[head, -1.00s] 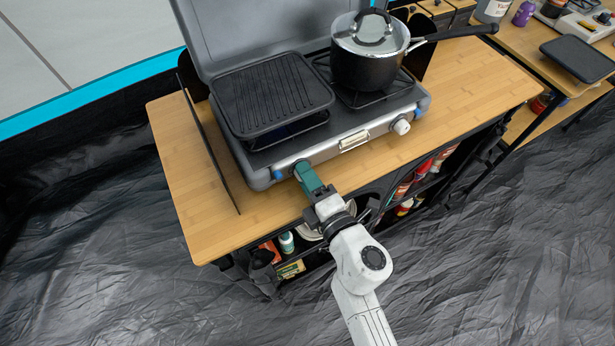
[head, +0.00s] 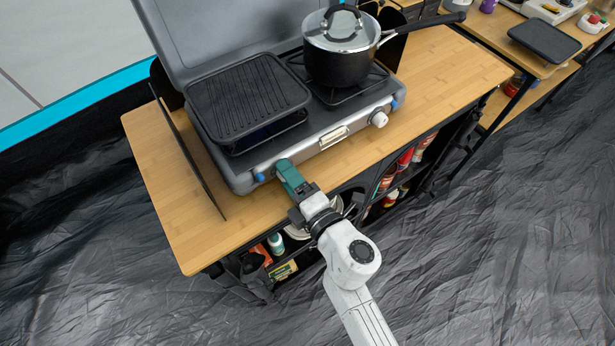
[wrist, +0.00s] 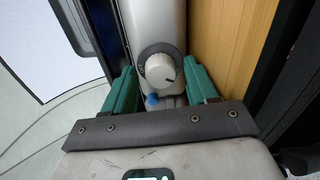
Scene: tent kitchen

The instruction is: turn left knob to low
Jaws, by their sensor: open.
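The left knob (wrist: 160,70) is a round white dial on a dark ring in the silver front of the camping stove (head: 325,140). A short dark mark on it points toward the lower right in the wrist view. My gripper (wrist: 158,67) is open, with one green finger on each side of the knob. Gaps seem to show between fingers and knob; contact cannot be told. In the head view my gripper (head: 284,166) is at the stove's left front and hides the left knob. The right knob (head: 378,119) is white and clear of my arm.
A ridged black griddle (head: 247,98) covers the left burner. A lidded pot (head: 340,65) stands on the right burner, its handle reaching right. The stove stands on a wooden table (head: 165,190). A small blue part (wrist: 152,100) lies beside the knob.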

